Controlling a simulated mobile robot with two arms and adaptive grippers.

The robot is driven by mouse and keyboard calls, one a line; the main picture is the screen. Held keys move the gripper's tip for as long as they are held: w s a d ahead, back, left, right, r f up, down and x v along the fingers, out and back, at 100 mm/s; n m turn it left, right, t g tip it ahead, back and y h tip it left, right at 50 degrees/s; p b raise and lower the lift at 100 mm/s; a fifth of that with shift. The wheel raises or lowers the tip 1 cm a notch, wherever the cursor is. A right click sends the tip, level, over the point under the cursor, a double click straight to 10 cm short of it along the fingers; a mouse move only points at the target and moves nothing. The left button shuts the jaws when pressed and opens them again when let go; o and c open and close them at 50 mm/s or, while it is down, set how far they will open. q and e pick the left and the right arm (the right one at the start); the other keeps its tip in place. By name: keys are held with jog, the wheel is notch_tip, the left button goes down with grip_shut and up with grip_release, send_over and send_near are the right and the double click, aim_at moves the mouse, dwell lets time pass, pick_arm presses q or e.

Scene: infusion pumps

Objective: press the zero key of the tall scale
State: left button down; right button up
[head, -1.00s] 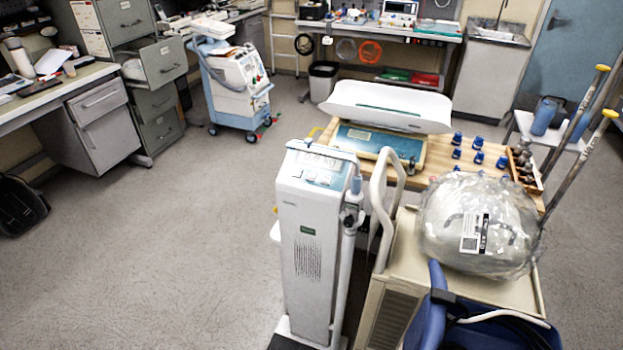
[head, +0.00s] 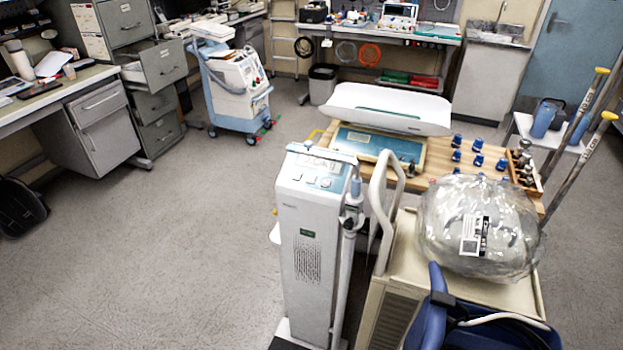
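The tall scale (head: 308,245) stands upright on the floor near the middle of the head view. It is a white column with a dark base at its foot. Its sloped top carries a display (head: 315,163) and a pale blue key panel (head: 312,180) with a few light keys. The key labels are too small to read, so I cannot tell which key is zero. Neither of my grippers shows in the head view.
A beige cart (head: 400,270) with a bagged round object (head: 478,228) stands close right of the scale. Behind is a wooden table (head: 440,172) with a baby scale (head: 390,108) and several blue-capped items. Open floor (head: 150,250) lies to the left.

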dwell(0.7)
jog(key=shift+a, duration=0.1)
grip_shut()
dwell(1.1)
